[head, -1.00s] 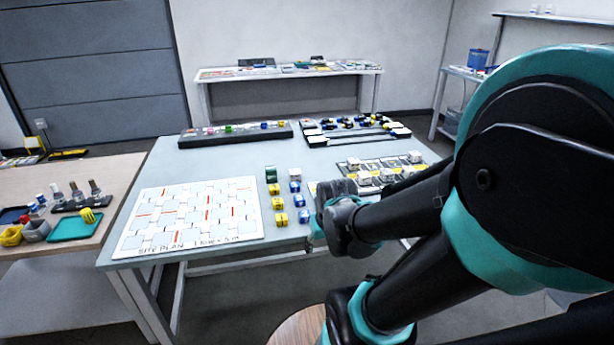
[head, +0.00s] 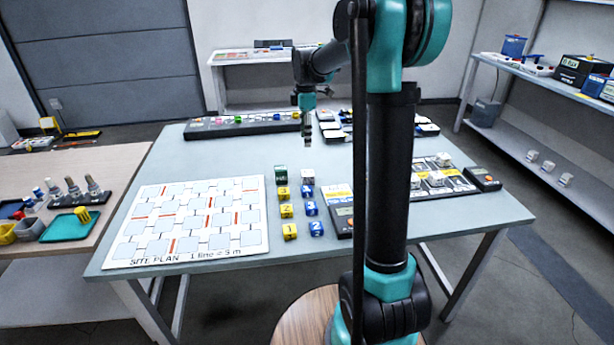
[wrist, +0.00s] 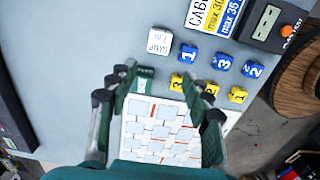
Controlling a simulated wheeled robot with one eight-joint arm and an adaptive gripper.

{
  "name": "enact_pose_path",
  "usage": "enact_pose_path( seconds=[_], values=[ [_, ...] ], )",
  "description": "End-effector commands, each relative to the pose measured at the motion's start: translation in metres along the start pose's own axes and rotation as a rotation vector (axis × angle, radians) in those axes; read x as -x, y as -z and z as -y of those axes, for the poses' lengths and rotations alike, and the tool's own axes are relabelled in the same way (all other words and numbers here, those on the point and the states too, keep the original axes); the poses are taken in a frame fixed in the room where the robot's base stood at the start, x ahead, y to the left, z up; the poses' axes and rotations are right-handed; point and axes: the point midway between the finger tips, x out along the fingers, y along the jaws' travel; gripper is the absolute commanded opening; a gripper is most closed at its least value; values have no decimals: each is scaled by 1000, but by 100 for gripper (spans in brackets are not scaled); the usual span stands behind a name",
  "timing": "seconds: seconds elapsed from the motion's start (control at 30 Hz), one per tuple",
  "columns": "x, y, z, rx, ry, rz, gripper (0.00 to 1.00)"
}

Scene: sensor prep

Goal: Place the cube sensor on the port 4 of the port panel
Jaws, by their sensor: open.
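Several small cubes stand in two columns on the table: a green cube (head: 281,173) above yellow cubes (head: 285,210), and a white cube (head: 307,177) above blue cubes (head: 312,208). I cannot tell which one is the cube sensor. My gripper (head: 307,142) hangs above the table, behind the cubes. It is open and empty; in the wrist view its fingers (wrist: 166,88) frame part of the green cube (wrist: 145,72) from above. A long dark strip (head: 240,132) with coloured pieces may be the port panel; no port numbers are readable.
A white site plan (head: 185,222) covers the table's left front. Right of the cubes are a cable card with a meter (head: 343,218) and a tray of white pieces, partly hidden by my arm. A side table (head: 40,180) stands left. Bare tabletop lies behind the cubes.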

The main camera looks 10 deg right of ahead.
Motion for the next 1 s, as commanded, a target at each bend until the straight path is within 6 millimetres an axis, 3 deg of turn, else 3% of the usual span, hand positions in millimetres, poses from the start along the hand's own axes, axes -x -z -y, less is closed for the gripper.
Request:
enact_pose_path(
  seconds=[0.43, 0.77, 1.0],
  values=[
    [-87, -1, 0, -3, -1, 0, 50],
    [-114, -2, 0, -4, -1, 0, 50],
    [-147, -7, -4, -4, -1, 0, 50]
  ],
)
